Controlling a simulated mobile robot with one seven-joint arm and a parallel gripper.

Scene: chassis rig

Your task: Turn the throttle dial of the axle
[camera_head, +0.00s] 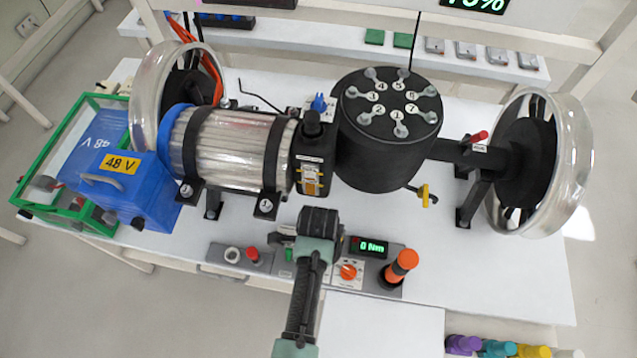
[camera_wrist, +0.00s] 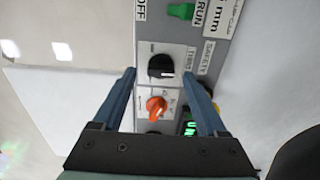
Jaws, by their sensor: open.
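The control panel (camera_head: 230,265) lies along the front of the white bench, below the axle (camera_head: 387,160). In the wrist view a black dial (camera_wrist: 160,66) with a white mark sits on a white plate. An orange dial (camera_wrist: 156,106) is just below it; it also shows in the head view (camera_head: 347,272). I cannot tell for sure from the small labels which is the throttle dial. My gripper (camera_wrist: 159,73) is open and empty. Its two blue fingers straddle the black dial in the picture, with no contact visible. In the head view my arm hides the fingers and the black dial.
A green rocker switch (camera_wrist: 181,11) and a "0 Nm" display (camera_head: 372,247) are nearby. An orange handle (camera_head: 402,265) stands upright at the panel's right. A red button (camera_head: 253,254) is on the left. A blue 48 V battery (camera_head: 125,185) stands at the left.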

